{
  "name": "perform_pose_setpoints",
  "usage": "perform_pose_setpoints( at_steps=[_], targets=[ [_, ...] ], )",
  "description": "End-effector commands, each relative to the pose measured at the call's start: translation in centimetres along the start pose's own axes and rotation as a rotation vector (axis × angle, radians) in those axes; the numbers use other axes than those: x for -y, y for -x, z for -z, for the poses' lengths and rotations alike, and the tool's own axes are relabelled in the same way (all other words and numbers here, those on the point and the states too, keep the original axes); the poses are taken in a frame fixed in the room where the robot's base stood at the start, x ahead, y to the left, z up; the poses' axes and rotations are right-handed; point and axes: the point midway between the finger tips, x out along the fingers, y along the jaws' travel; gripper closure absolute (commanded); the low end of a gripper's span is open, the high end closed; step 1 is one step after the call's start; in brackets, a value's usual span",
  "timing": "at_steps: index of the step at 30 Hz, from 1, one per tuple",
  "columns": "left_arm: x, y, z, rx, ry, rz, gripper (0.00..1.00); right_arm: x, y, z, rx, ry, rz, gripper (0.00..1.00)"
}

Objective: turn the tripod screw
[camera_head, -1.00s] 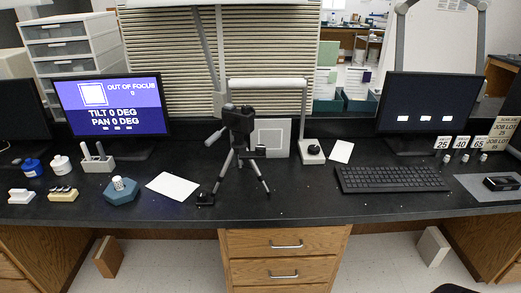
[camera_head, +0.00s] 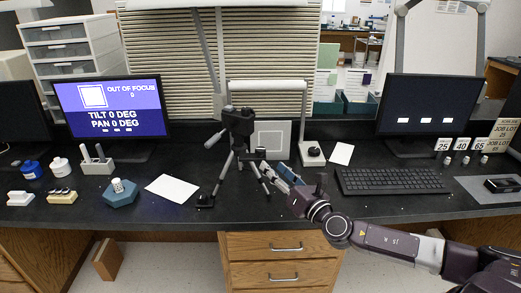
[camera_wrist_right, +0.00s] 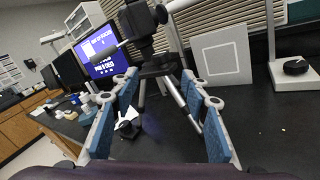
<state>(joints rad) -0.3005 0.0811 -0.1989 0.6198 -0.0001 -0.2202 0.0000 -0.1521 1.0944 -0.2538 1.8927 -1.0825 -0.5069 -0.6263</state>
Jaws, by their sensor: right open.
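The black tripod (camera_head: 238,122) stands upright on the dark bench with its legs spread; it also shows in the right wrist view (camera_wrist_right: 158,66). A small dark knob (camera_head: 260,153) sticks out at its right side; I cannot tell whether this is the screw. In the right wrist view a round knob (camera_wrist_right: 161,14) sits high on the tripod head. My right gripper (camera_head: 270,170) reaches in from the right, close in front of the tripod. In the right wrist view its blue-padded fingers (camera_wrist_right: 160,92) are apart, with the tripod beyond and between them. My left gripper is out of view.
The left monitor (camera_head: 110,106) reads out of focus, tilt 0 deg, pan 0 deg.

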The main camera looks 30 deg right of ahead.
Motion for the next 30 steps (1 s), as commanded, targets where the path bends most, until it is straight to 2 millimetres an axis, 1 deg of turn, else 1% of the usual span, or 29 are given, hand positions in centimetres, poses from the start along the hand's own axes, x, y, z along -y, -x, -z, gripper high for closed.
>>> perform_pose_setpoints(
  at_steps=[1,3,7,14,24,30],
  targets=[
    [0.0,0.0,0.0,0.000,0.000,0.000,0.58,0.2,-0.8,-1.0,-0.017,0.132,-0.038,0.58],
    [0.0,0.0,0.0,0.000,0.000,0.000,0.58,0.3,-1.4,-1.6,-0.041,0.268,-0.075,0.58],
    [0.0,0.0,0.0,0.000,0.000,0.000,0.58,0.6,-1.9,-2.2,-0.066,0.401,-0.108,0.58],
    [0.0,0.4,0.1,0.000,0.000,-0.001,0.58,0.6,-3.0,-2.4,-0.067,0.418,-0.109,0.58],
    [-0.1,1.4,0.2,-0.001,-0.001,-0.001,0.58,0.1,-6.7,-2.1,-0.066,0.414,-0.111,0.58],
    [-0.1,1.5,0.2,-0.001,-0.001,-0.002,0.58,0.1,-8.7,-1.8,-0.067,0.413,-0.110,0.58]
  ],
)
